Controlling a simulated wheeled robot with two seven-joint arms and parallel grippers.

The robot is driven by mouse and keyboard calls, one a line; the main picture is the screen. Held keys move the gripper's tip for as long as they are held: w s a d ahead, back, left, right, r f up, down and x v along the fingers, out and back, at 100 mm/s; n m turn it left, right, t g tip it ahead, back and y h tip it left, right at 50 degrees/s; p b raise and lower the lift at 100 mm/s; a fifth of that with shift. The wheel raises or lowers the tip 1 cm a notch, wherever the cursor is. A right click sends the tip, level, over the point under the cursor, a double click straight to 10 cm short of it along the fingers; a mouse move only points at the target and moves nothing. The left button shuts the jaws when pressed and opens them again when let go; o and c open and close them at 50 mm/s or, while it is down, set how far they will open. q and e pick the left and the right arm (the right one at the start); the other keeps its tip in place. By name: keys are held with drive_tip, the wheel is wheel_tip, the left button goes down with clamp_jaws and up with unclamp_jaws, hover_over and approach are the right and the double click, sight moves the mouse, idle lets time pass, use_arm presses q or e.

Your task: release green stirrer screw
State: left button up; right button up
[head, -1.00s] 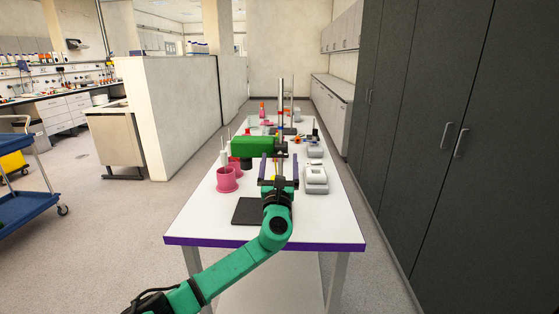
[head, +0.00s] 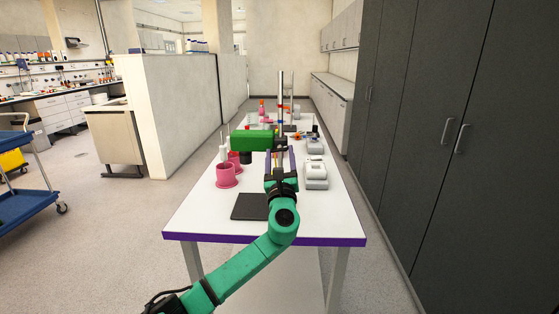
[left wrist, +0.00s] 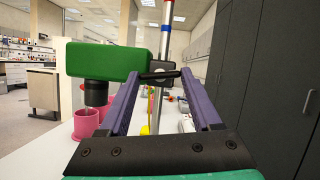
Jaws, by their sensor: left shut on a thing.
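The green stirrer (head: 255,141) has a boxy green head on a tall metal rod (head: 280,95); in the left wrist view its head (left wrist: 105,61) fills the upper left. The black stirrer screw (left wrist: 159,75) is at the right end of the head, by the rod. My left gripper (head: 280,158) reaches over the table, and its two purple fingers in the left wrist view (left wrist: 160,80) are shut on the dark screw, one on each side. The screw is hidden in the head view. My right gripper is in no view.
Pink beakers (head: 226,175) stand left of my arm on the white table (head: 195,222). A black mat (head: 250,206) lies near the front edge. A grey-white device (head: 315,176) stands close to the right of my gripper. Tall dark cabinets (head: 420,130) line the right.

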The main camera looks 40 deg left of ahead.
use_arm(q)
drive_tip(key=n+g+b, duration=0.1)
drive_tip(key=n+g, duration=0.1)
drive_tip(key=n, duration=0.2)
drive_tip(key=n+g+y+b, duration=0.1)
drive_tip(key=n+g, duration=0.1)
drive_tip(key=n, duration=0.3)
drive_tip(key=n+g+b, duration=0.1)
drive_tip(key=n+g, duration=0.1)
drive_tip(key=n, duration=0.3)
drive_tip(key=shift+w+d+r+y+b, duration=0.25)
drive_tip(key=shift+r+y+b, duration=0.05)
drive_tip(key=shift+y, duration=0.1)
drive_tip(key=n, duration=0.2)
drive_tip(key=n+g+h, duration=0.1)
drive_tip(key=n, duration=0.2)
drive_tip(key=shift+r+g, duration=0.2)
drive_tip(key=shift+g, duration=0.1)
drive_tip(key=o, duration=1.4)
